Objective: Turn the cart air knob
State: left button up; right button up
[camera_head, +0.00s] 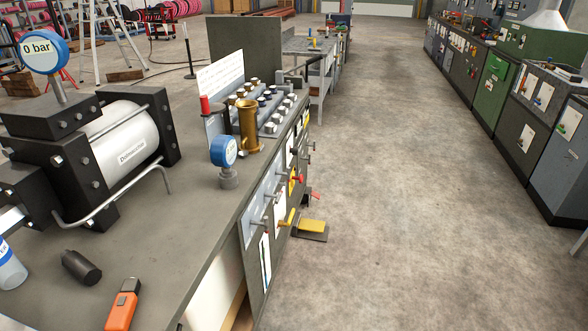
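A workbench cart (190,215) fills the left side of the head view. Its right side panel (265,205) carries several metal levers, a red handle (297,179) and yellow handles (291,216). I cannot tell which of these controls is the cart air knob; labels there are too small to read. A sloped console (275,115) on the cart top holds rows of small round knobs. A brass flanged spool (248,125) stands upright beside it. Neither of my grippers is in view.
A blue gauge (225,152) stands near the cart's right edge. A cylinder unit (125,135) with a "0 bar" gauge (43,50) is at left. An orange tool (123,304) lies in front. A yellow pedal (312,226) is on the floor. The aisle floor (400,180) is clear.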

aim_at(295, 151)
jog(key=i+l+u, duration=0.15)
jog(key=u, duration=0.3)
jog(key=i+l+u, duration=0.25)
jog(key=u, duration=0.15)
jog(key=i, duration=0.05)
